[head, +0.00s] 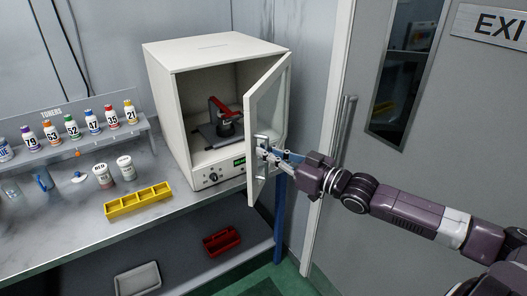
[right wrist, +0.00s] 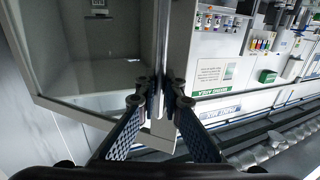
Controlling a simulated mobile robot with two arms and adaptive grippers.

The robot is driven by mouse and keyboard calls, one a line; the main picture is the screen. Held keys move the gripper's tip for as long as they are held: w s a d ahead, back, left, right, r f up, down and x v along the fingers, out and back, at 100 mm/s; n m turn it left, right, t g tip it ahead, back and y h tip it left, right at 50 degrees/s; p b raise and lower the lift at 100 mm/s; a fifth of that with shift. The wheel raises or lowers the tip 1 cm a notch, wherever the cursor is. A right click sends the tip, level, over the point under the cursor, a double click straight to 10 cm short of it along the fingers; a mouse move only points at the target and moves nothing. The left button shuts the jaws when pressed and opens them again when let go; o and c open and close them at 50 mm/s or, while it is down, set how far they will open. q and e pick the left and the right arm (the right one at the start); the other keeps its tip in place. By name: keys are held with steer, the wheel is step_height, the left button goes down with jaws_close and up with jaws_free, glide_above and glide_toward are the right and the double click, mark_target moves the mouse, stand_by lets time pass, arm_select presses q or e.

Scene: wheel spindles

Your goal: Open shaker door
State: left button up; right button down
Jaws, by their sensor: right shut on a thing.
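The shaker (head: 215,55) is a white box-shaped cabinet on the bench, with a dark and red mechanism (head: 225,120) inside. Its glass-paned door (head: 251,130) stands open, swung out on the right side. My right gripper (head: 264,152) is shut on the door's handle (head: 261,141). In the right wrist view, the two fingertips (right wrist: 158,100) close around the vertical handle bar (right wrist: 163,45), beside the white door frame (right wrist: 178,60). My left gripper is not in view.
A yellow divided tray (head: 138,200), two labelled jars and a rack of numbered toner bottles (head: 75,132) stand on the bench to the left. A red bin (head: 221,240) and a pale bin (head: 137,279) lie lower down. A grey exit door (head: 360,190) is at the right.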

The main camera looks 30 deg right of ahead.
steer(key=shift+f, duration=0.3)
steer(key=c, duration=2.4)
jaws_free()
steer(key=shift+o, duration=0.3)
steer(key=shift+r, duration=0.1)
steer(key=v, duration=1.2)
